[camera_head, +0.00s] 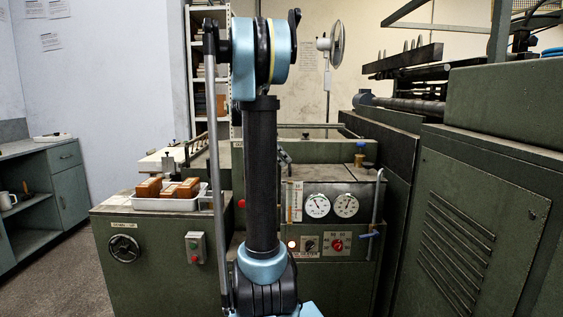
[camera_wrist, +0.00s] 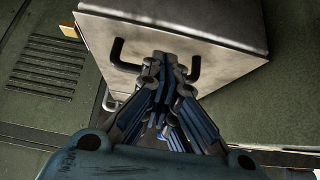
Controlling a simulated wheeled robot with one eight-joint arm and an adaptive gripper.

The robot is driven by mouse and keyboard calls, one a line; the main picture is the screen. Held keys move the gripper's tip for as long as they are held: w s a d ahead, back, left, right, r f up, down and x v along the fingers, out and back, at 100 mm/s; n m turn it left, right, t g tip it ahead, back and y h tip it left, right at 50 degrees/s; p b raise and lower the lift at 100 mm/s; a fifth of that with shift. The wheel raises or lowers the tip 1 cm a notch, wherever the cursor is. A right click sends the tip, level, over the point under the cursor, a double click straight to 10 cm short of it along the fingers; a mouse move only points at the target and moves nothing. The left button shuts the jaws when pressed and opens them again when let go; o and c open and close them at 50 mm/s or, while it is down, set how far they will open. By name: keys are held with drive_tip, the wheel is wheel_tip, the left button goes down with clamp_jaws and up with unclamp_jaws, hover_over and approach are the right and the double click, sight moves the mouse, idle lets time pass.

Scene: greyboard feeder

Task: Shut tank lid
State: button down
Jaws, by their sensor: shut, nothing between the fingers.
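In the wrist view a grey metal box-like part, which looks like the tank lid (camera_wrist: 225,28), fills the upper middle. A black bar handle (camera_wrist: 118,52) is fixed to its near face, with its middle hidden by my fingers. My gripper (camera_wrist: 165,62) is shut and empty, with its fingertips over the handle; I cannot tell if they touch it. In the head view the tank's grey metal top (camera_head: 335,172) shows above two round gauges. My arm covers its left part and most of the gripper, and how far the lid is open is unclear.
A white tray with brown blocks (camera_head: 168,190) stands on the green machine left of my arm. A tall green cabinet (camera_head: 480,200) closes off the right side. Open floor lies at left.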

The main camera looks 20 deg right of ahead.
drive_tip(key=shift+w+a+r, duration=0.1)
drive_tip(key=shift+a+r, duration=0.05)
drive_tip(key=shift+r, duration=1.75)
drive_tip(key=w+a+f, duration=0.1)
drive_tip(key=w+a, duration=0.2)
drive_tip(key=a, duration=0.5)
drive_tip(key=shift+w+f, duration=0.2)
